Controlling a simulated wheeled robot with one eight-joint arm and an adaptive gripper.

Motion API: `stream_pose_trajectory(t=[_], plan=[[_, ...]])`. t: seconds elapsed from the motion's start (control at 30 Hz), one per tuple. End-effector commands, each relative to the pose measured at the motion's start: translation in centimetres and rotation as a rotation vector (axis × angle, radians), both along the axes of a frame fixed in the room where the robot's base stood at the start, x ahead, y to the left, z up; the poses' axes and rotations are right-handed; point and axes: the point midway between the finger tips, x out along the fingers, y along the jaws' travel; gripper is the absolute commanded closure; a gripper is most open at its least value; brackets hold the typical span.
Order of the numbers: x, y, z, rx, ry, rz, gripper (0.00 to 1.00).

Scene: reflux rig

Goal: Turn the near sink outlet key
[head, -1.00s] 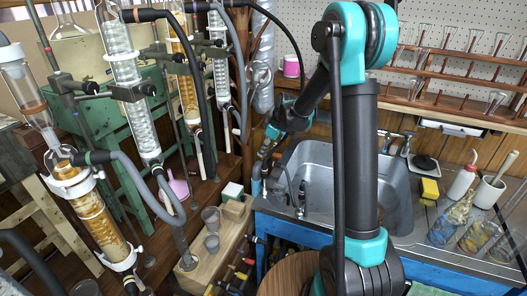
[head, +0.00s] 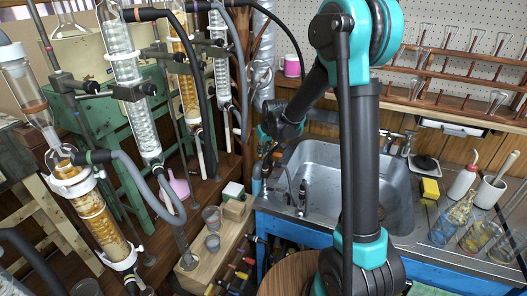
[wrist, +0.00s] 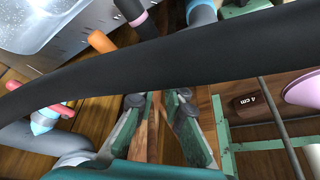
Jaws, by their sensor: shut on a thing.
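In the head view my gripper (head: 266,160) points down at the left edge of the steel sink (head: 398,198). In the wrist view two green-padded fingers reach up from the bottom, close together, and the gripper (wrist: 158,98) is shut. A thick black hose (wrist: 150,65) crosses in front of the fingertips, so what they grip is hidden. A red key (wrist: 50,109) on a blue-tipped fitting shows left of the fingers. An orange handle (wrist: 101,41) shows beyond the hose. I cannot tell which of these belongs to the near sink outlet.
Several coloured valve handles (head: 241,275) line the cabinet below the sink. Left stand glass condensers (head: 136,110) with hoses, a wooden block (head: 215,250) with beakers and a pink funnel (head: 179,187). A yellow sponge (head: 430,188) and flasks stand right of the sink.

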Motion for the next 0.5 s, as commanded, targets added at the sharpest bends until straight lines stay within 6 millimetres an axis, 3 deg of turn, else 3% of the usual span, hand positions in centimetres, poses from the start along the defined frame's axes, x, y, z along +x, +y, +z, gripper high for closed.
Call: stream_pose_trajectory(t=[0.5], plan=[[-0.07, 0.52, 0.01, -0.001, -0.001, -0.485, 1.0]])
